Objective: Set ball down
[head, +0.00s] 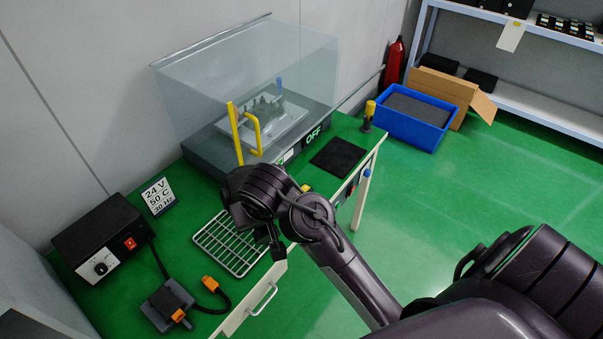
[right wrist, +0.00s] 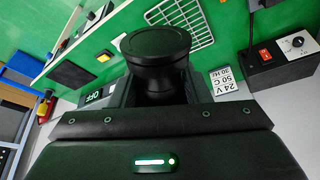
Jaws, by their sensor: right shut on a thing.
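My right arm reaches in from the lower right in the head view, over the green bench. Its wrist is in front of the clear-covered machine, and the fingertips are hard to make out there. In the right wrist view my right gripper (right wrist: 156,92) is shut on a black round-topped piece (right wrist: 155,45). The piece has a wide disc-like top and a narrower body between the fingers. I cannot tell whether it touches anything below. No separate ball is recognisable. My left gripper is not in view.
A wire rack (head: 230,243) lies on the bench (head: 190,220), left of my wrist. A black control box (head: 100,240), a sign (head: 158,196) and a black mat (head: 338,156) are nearby. The clear cover (head: 240,80) has yellow bars in front.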

